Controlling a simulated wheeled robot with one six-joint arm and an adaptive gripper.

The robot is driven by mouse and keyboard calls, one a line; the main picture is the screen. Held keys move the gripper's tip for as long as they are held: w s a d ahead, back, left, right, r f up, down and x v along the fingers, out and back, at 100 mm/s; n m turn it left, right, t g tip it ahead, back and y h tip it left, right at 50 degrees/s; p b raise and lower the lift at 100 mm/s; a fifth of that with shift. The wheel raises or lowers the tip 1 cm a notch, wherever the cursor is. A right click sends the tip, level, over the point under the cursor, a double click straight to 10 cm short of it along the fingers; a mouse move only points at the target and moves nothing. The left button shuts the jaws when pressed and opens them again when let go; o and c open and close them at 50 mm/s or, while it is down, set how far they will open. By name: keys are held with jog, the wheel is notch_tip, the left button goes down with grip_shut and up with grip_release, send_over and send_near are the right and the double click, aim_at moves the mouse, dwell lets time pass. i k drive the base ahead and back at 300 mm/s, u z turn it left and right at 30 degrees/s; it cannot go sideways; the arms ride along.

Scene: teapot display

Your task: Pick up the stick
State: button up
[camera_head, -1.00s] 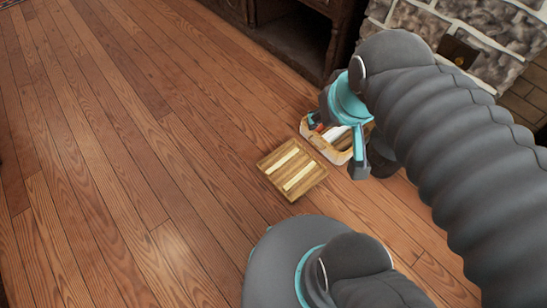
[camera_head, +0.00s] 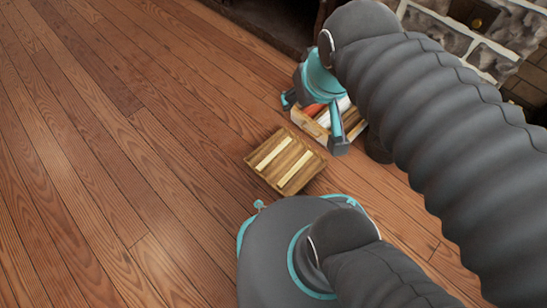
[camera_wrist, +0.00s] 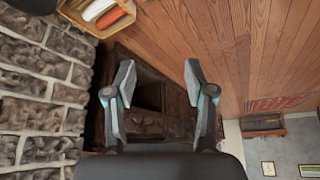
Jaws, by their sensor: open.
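An open wooden box (camera_head: 303,121) stands on the floor under my gripper in the head view. Inside it are an orange-red rod-like thing (camera_head: 314,109) and a pale one, partly hidden by my gripper. The wrist view shows the box (camera_wrist: 88,47) at the top left, cut off by the edge, with a white rod (camera_wrist: 98,9) and the orange-red rod (camera_wrist: 110,17) side by side in it. I cannot tell which of these is the stick. My gripper (camera_head: 314,124) is open and its fingers (camera_wrist: 158,75) are apart with nothing between them.
A dark carved cabinet (camera_head: 265,22) and a stone wall (camera_head: 430,25) stand behind. The plank floor (camera_head: 120,140) to the left is clear.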

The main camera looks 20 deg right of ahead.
aim_at(262, 165)
jog(key=k, duration=1)
jog(key=z, duration=1.55)
jog(key=i, duration=1.25)
jog(key=u, duration=1.5)
